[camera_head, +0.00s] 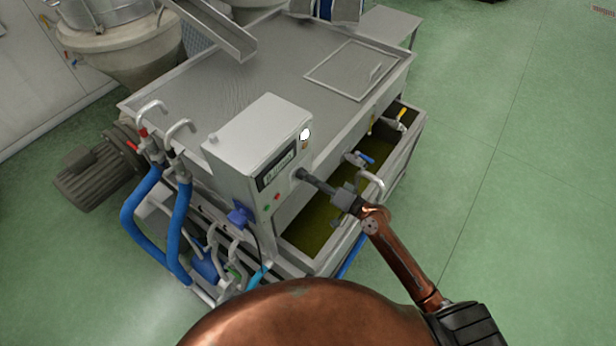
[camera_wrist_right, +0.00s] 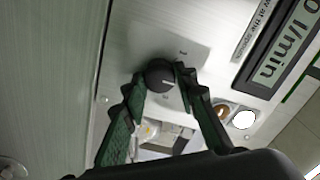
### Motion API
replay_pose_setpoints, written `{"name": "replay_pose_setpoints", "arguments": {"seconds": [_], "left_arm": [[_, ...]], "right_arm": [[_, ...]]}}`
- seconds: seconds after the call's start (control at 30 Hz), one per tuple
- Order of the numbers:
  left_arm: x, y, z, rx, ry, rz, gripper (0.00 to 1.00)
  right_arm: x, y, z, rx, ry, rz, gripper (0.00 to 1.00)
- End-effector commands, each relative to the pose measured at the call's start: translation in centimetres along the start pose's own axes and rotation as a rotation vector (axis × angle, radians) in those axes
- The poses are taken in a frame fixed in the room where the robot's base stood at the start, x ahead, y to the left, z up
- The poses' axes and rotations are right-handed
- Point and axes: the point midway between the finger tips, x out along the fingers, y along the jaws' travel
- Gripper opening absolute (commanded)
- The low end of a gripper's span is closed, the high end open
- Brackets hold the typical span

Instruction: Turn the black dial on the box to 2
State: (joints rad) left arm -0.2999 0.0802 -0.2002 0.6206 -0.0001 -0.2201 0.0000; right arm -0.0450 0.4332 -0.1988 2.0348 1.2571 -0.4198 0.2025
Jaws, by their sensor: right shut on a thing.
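The white control box (camera_head: 235,153) stands on the front edge of the steel machine, with a dark display on its front. The black dial (camera_wrist_right: 158,74) is round and sits on a pale plate on the box face in the right wrist view. A short light line shows on the dial, pointing roughly right in that picture. A small mark on the plate above it is too small to read surely. My right gripper (camera_head: 304,175) reaches the box front; in the wrist view its green fingers (camera_wrist_right: 159,80) are shut on the dial from both sides. My left gripper is not in view.
A round white light (camera_wrist_right: 243,119) and an orange-brown button (camera_wrist_right: 222,111) are near the right finger. An open trough of greenish liquid (camera_head: 312,226) with taps lies below the box. Blue hoses (camera_head: 139,206) run down at the left. Green floor is clear at the right.

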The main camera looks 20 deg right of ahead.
Motion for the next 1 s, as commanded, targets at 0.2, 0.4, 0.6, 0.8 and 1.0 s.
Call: {"name": "replay_pose_setpoints", "arguments": {"seconds": [0.2,0.4,0.6,0.8,1.0], "left_arm": [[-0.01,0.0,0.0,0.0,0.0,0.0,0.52],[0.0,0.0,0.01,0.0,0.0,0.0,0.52],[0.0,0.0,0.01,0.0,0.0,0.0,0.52],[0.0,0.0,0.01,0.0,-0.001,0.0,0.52],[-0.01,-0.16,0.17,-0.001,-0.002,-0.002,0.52]], "right_arm": [[-0.01,0.02,-0.05,0.003,0.001,0.0,0.03],[-0.01,0.03,-0.05,0.002,0.001,0.0,0.29],[0.0,0.02,-0.04,0.002,0.001,0.0,0.42],[0.0,0.01,-0.02,0.002,0.001,0.0,0.44],[-0.68,0.09,-0.02,0.003,0.0,0.002,0.44]]}}
